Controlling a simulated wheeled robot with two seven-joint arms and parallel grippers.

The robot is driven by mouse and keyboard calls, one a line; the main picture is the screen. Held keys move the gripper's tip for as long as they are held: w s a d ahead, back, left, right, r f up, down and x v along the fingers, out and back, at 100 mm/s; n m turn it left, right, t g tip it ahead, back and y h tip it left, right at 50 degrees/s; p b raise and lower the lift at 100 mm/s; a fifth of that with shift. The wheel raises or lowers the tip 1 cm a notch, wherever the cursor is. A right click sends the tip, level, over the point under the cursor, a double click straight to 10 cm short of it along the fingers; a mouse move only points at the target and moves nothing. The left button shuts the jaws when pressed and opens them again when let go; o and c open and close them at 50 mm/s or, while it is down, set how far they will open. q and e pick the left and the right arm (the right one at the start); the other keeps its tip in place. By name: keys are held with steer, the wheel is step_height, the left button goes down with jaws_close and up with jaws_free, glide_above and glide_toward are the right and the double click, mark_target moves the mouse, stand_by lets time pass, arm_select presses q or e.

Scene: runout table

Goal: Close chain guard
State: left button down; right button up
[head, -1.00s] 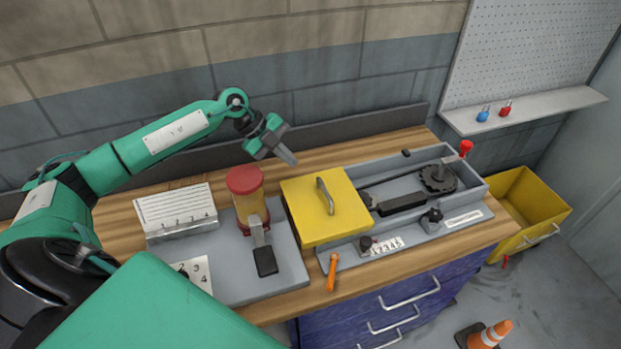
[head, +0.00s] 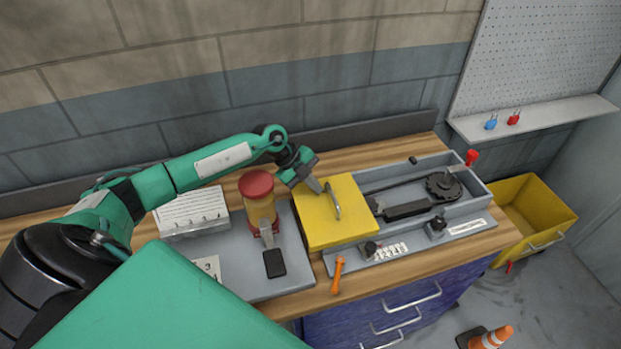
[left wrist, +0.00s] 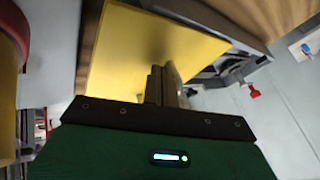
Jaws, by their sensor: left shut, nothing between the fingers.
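The chain guard is a yellow cover (head: 312,225) with a metal bar handle (head: 333,201) on top. It covers the left part of a grey tray (head: 478,192); the right part is uncovered and shows the chain, a dark bar (head: 405,210) and a sprocket (head: 443,186). My left gripper (head: 319,187) is shut and empty, its tips over the cover just left of the handle. I cannot tell if they touch it. In the left wrist view the fingers (left wrist: 165,85) point at the yellow cover (left wrist: 125,55) and hide the handle. My right gripper is out of view.
A dispenser with a red lid (head: 256,184) stands left of the cover. An orange wrench (head: 338,275) lies at the front edge. A red knob (head: 472,157) rises at the tray's right end. A yellow bin (head: 548,208) stands right of the table.

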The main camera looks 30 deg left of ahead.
arm_select(q)
steer(key=shift+w+d, duration=0.3)
steer(key=shift+w, duration=0.05)
steer(key=w+d+b, duration=0.5)
steer(key=w+d, duration=0.8)
steer(key=w, duration=0.2)
steer(key=shift+w+r, duration=0.15)
steer(key=shift+d, duration=0.1)
steer(key=shift+r, duration=0.1)
